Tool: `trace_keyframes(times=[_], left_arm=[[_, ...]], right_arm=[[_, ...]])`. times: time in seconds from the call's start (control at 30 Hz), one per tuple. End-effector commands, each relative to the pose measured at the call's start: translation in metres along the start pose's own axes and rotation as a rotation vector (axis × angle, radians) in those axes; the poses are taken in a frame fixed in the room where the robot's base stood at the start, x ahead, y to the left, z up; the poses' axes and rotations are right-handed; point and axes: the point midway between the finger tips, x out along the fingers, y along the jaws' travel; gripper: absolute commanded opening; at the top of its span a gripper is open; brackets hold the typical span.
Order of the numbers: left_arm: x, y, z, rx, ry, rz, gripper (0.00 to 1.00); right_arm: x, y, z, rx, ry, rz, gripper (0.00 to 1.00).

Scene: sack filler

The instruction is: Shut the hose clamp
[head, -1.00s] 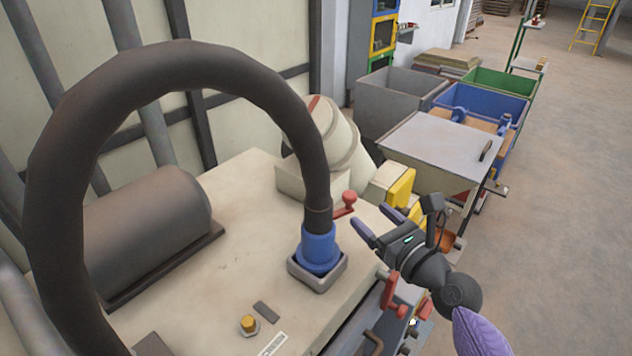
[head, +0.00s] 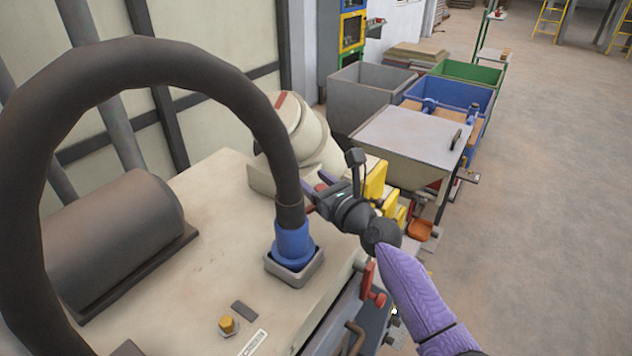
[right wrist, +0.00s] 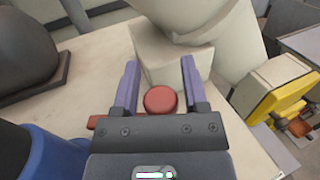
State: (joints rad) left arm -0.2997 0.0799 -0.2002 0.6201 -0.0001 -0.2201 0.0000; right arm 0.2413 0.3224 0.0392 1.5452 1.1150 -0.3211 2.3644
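The black hose (head: 230,75) arches down into a blue coupling (head: 293,243), seated in a grey square collar on the cream machine top. The hose clamp shows as a red round knob (right wrist: 160,99) on a red bar in the right wrist view. In the head view my gripper mostly hides it, with a bit of red beside the hose. My right gripper (head: 317,184) is over the machine top, just right of the hose. Its purple fingers (right wrist: 159,72) are open, one on each side of the knob, not closed on it. My left gripper is out of view.
A cream cylindrical housing (head: 300,135) stands just beyond the gripper, with yellow parts (head: 375,183) to its right. A red handle (head: 370,285) is on the machine's front edge. A grey motor-like cylinder (head: 115,230) lies left. Open floor is at right.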

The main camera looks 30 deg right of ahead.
Motion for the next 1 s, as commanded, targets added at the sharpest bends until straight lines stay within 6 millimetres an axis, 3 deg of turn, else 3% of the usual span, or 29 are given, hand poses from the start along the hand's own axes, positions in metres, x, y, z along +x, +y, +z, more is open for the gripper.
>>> trace_keyframes(times=[0.03,0.23,1.0], left_arm=[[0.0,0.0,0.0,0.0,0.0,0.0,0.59],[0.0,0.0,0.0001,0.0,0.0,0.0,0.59],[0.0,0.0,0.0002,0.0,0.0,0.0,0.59]], right_arm=[[-0.0001,0.0,0.0,0.0,0.0,0.0,0.44],[-0.0002,-0.0001,0.0,0.0,0.0,0.0,0.01],[-0.0002,-0.0001,0.0001,0.0,0.0,0.0,0.0]])
